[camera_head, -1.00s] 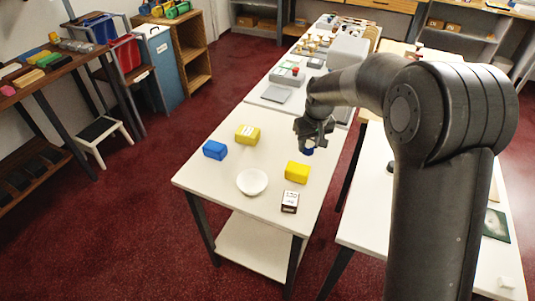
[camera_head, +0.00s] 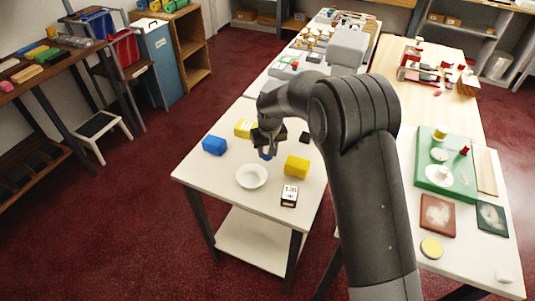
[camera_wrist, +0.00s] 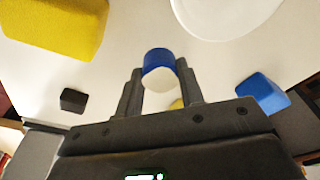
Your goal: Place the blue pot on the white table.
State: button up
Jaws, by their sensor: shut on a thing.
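The blue pot (camera_head: 265,155) is small, blue with a pale end. It also shows in the wrist view (camera_wrist: 158,58) between the two fingers. My gripper (camera_head: 267,147) is shut on it; in the wrist view the fingers (camera_wrist: 160,78) stand on both sides of it. The white table (camera_head: 218,180) lies under it, and the pot is over the middle of its top. I cannot tell whether the pot touches the surface. The gripper hides part of the pot in the head view.
Around the pot on the table are a white bowl (camera_head: 252,176), a yellow block (camera_head: 297,166), another yellow block (camera_head: 243,128), a blue block (camera_head: 214,145), a small black cube (camera_head: 304,137) and a labelled box (camera_head: 290,194). The table's front left is clear.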

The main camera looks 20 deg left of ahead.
jog(key=shift+f, duration=1.05)
jog(key=shift+f, duration=0.2)
jog(key=o, duration=1)
notch_tip(320, 180, up, 12)
jog(key=s+d, duration=0.1)
jog(key=shift+s+d+r, duration=0.15)
